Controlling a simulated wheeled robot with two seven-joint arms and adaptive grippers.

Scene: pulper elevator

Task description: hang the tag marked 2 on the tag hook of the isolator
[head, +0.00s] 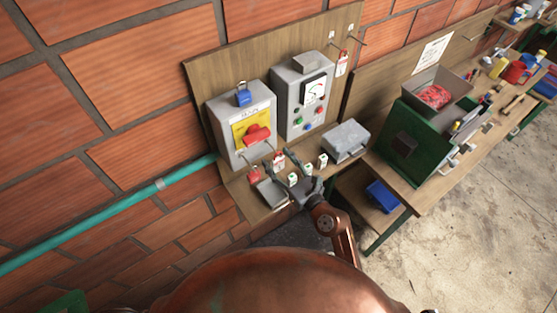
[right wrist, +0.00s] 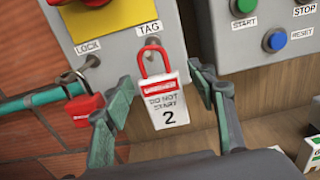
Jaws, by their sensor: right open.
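The tag marked 2 (right wrist: 165,105), white with a red loop, is upright below the TAG label in the right wrist view. Its loop is at the tag hook (right wrist: 153,43) and appears to hang from it. My right gripper (right wrist: 163,92) is open, with one finger on each side of the tag and visible gaps. In the head view, my right gripper (head: 292,174) is in front of the lower part of the isolator (head: 227,121), a grey box with a yellow plate and red handle (head: 257,135). My left gripper is not in view.
A red padlock (right wrist: 84,108) hangs at the LOCK hook, left of the tag. A grey meter box (head: 290,98) stands right of the isolator. Small white blocks and a grey box (head: 345,140) sit on the shelf below. A teal pipe (head: 100,222) runs along the brick wall.

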